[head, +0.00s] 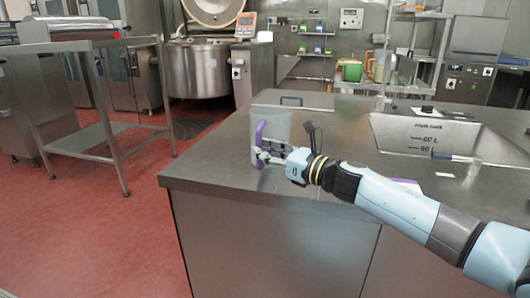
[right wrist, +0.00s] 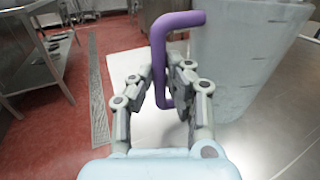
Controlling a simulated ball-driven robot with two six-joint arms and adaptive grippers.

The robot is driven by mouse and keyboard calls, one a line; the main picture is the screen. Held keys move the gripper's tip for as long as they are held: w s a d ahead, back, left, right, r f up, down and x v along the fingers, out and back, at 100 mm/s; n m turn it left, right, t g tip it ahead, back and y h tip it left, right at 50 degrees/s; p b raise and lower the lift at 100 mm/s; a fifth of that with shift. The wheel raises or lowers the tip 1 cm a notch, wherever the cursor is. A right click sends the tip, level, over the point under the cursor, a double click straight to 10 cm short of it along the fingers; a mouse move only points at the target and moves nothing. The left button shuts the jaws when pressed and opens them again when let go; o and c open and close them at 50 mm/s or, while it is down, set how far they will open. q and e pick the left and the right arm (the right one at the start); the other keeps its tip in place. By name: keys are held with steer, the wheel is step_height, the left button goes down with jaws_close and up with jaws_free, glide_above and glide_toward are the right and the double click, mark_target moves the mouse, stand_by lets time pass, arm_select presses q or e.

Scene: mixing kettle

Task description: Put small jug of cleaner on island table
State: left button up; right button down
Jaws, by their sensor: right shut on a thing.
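The small jug (head: 278,122) is translucent grey with a purple handle (head: 260,135). It is upright at the near left part of the steel island table (head: 225,160). My right gripper (head: 268,157) is shut on the purple handle. In the right wrist view the fingers (right wrist: 162,97) close around the handle (right wrist: 159,60), and the jug body (right wrist: 245,60) stands to the right of them. I cannot tell whether the jug's base touches the tabletop. My left gripper is not in view.
A sink basin (head: 425,135) with a labelled back is set in the table's right part. A large steel kettle (head: 198,70) stands behind, and a steel side table (head: 85,48) stands at left. Red floor lies between. The tabletop's front left is bare.

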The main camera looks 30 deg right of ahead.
steer(key=shift+f, duration=0.2)
steer(key=c, duration=1.3)
jaws_free()
steer(key=shift+r, duration=0.15)
